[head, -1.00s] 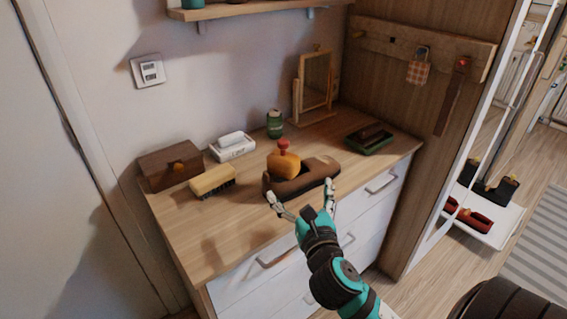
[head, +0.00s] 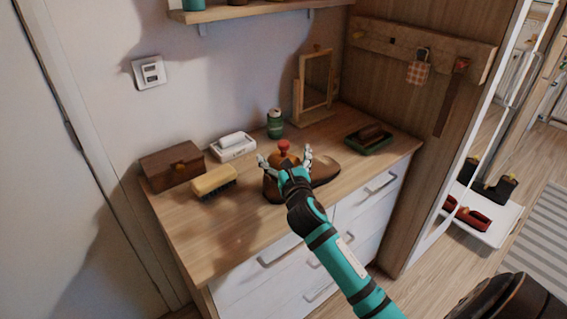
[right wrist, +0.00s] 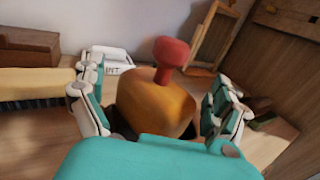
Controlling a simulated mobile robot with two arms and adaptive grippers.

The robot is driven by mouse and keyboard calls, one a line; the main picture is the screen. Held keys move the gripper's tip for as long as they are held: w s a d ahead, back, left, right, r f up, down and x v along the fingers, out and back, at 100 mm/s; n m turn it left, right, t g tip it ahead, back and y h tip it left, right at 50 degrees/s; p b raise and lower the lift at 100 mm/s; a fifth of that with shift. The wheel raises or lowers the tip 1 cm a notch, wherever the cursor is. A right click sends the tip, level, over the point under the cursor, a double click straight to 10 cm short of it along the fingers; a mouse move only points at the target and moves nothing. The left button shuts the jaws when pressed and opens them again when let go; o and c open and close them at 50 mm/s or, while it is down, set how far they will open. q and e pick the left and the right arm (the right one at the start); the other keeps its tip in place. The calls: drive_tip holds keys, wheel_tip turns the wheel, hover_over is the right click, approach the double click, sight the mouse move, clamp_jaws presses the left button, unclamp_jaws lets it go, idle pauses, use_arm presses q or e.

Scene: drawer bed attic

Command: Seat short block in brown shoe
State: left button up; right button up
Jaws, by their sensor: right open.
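The brown shoe (head: 328,171) lies on the dresser top, partly hidden behind my right gripper. The short block is orange-tan with a red knob on top; it sits upright at the shoe's opening, and mostly its red knob (head: 283,146) shows in the head view. In the right wrist view the block (right wrist: 157,104) fills the space between the fingers. My right gripper (head: 284,160) is open, one finger on each side of the block; whether the fingers touch it I cannot tell. How deep the block sits is hidden. My left gripper is not in view.
On the dresser top (head: 225,235) stand a brown box (head: 172,167), a brush (head: 214,180), a white soap dish (head: 233,147), a green jar (head: 275,124), a mirror (head: 314,80) and a dark green tray (head: 369,140). The front left of the top is clear.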

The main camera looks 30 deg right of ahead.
drive_tip(key=shift+w+d, duration=0.1)
drive_tip(key=shift+w, duration=0.15)
drive_tip(key=c, duration=1.1)
